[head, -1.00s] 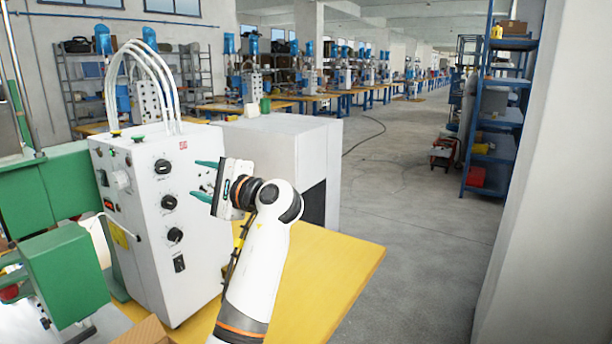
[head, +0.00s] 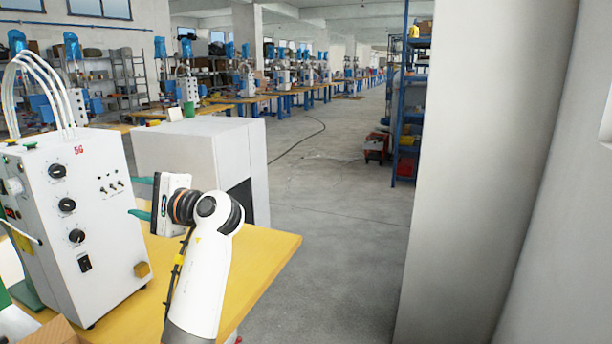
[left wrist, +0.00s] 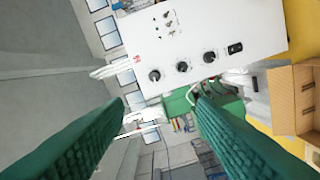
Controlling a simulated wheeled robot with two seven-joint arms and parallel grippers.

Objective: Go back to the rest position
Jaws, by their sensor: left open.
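My left gripper (head: 138,197) is open and empty, its two teal fingers pointing left in the head view. It is in front of a low white cabinet, with its fingertips near the right side of the white control box (head: 75,220). In the left wrist view the two green ridged fingers (left wrist: 158,108) are spread wide with nothing between them. The control box (left wrist: 205,35) shows beyond them at the top, with its black knobs. My right gripper is in neither view.
The yellow tabletop (head: 255,255) lies below my left arm. The white cabinet (head: 195,150) stands behind the gripper. A cardboard box (head: 55,332) is at the lower left, also in the wrist view (left wrist: 293,98). A pale pillar (head: 480,150) rises at right. Grey floor (head: 330,220) between is clear.

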